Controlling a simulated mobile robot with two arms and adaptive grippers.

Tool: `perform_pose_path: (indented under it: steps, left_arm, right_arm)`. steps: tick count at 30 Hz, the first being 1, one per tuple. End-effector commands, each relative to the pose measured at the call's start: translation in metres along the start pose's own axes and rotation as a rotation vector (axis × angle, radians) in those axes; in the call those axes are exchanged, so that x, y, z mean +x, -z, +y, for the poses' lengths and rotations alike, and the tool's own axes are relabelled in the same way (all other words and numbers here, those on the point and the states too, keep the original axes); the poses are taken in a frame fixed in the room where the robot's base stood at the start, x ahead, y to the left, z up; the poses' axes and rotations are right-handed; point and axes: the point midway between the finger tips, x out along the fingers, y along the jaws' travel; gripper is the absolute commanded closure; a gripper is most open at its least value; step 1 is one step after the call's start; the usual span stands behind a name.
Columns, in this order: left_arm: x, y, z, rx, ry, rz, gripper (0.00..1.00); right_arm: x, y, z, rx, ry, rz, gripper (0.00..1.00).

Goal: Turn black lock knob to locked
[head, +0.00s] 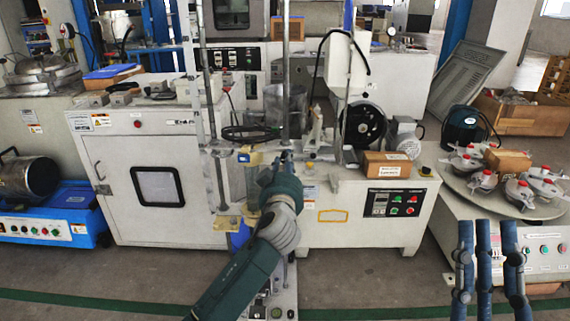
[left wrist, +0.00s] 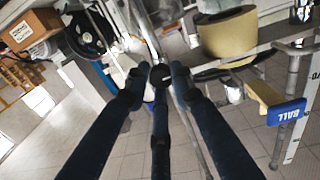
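My left gripper (head: 286,158) reaches to the frame of the white machine in the middle of the head view; my wrist hides most of its fingers there. In the left wrist view its three dark blue fingers (left wrist: 160,80) are straight, with gaps between them. A small round black shape (left wrist: 161,73) shows at the middle finger's tip; I cannot tell whether it is the lock knob or part of the finger. I cannot make out the knob in the head view. My right gripper (head: 490,250) is at the bottom right, three fingers upright, apart and empty.
A metal post (head: 286,75) rises just behind my left gripper. A blue sign (left wrist: 286,111) marked BALL and a tan round block (left wrist: 228,33) are to the right in the left wrist view. A brown box (head: 386,164) sits on the machine at right. Floor in front is clear.

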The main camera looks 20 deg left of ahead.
Motion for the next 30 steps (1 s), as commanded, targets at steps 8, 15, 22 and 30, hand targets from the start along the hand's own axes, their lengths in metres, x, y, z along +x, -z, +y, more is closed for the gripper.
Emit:
perform_pose_path:
  steps: [8,15,22,30]
  left_arm:
    - [0.000,-0.002,-0.001,0.000,0.002,-0.004,1.00]
    - [0.000,-0.003,-0.001,0.032,0.003,-0.008,1.00]
    - [-0.001,-0.002,-0.001,0.153,0.004,-0.015,1.00]
    - [-0.001,-0.002,-0.002,0.394,0.005,-0.026,1.00]
  right_arm:
    - [0.000,0.000,0.000,0.000,0.000,-0.001,0.75]
    - [0.001,-0.016,0.002,-0.005,-0.003,-0.071,0.75]
    - [-0.006,-0.068,0.008,-0.016,-0.013,-0.317,0.75]
    - [-0.063,-0.154,0.022,-0.033,-0.038,-0.787,0.75]
